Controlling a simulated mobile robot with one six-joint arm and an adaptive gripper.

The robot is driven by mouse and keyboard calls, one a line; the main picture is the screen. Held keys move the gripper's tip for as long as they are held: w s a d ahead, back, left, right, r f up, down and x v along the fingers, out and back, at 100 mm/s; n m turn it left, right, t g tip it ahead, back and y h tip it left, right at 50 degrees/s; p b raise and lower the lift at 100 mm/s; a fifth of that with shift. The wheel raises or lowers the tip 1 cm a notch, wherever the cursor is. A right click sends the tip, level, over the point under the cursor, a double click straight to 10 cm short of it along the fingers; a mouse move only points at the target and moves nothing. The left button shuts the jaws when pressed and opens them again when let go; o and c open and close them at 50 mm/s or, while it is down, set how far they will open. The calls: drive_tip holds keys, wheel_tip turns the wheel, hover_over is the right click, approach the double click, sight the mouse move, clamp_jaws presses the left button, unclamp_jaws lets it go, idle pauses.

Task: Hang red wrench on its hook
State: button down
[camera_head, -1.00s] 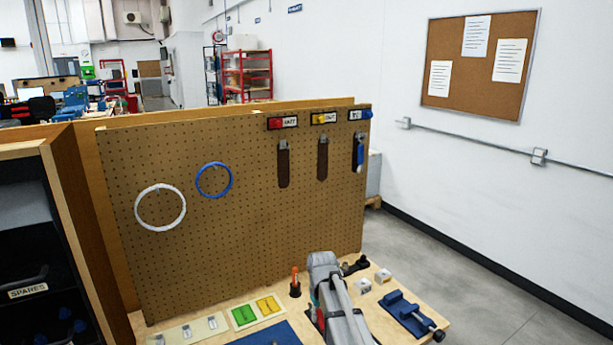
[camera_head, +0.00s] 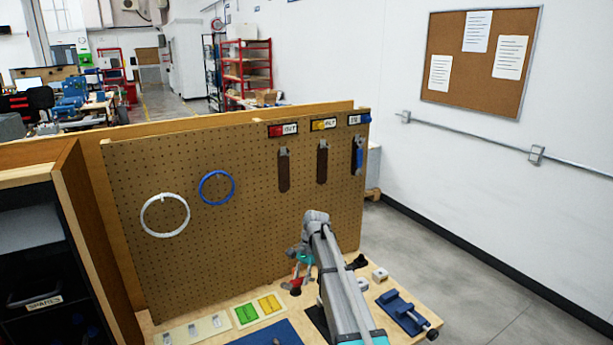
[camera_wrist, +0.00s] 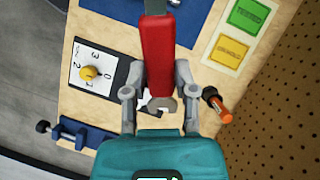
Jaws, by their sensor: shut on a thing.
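The red wrench (camera_wrist: 158,50) fills the top middle of the wrist view, with its grey end toward my gripper's palm. My gripper (camera_wrist: 155,84) is shut on it, one finger on each side. The middle hook (camera_head: 322,149) is also empty. A blue wrench (camera_head: 358,160) hangs on the right hook.
White (camera_head: 165,215) and blue (camera_head: 216,188) rings hang on the pegboard's left. The bench holds an orange-handled tool (camera_wrist: 217,105) near the board, a yellow knob panel (camera_wrist: 90,73), a blue vise (camera_head: 404,309) and green and yellow pads. A dark shelf (camera_head: 40,250) stands left.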

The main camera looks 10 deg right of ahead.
drive_tip(key=w+d+r+m+t+p, duration=0.1)
drive_tip(key=w+r+m+t+p, duration=0.3)
drive_tip(key=r, duration=0.5)
drive_tip(key=w+d+r+m+t+p, duration=0.1)
drive_tip(key=w+r+m+t+p, duration=0.3)
drive_tip(key=r+m+t, duration=0.4)
drive_tip(key=w+d+r+m+t+y+p, duration=0.1)
drive_tip(key=w+r+m+t+p, duration=0.3)
drive_tip(key=r+m, duration=0.6)
drive_tip(key=shift+w+d+r+m+t+p, duration=0.15)
drive_tip(key=shift+d+r+m+t+p, duration=0.2)
drive_tip(key=shift+t+p, duration=0.7)
drive_tip(key=shift+w+a, duration=0.1)
drive_tip(key=shift+w, duration=0.1)
drive_tip(key=shift+b+x, duration=0.95)
drive_tip(key=shift+x, duration=3.75)
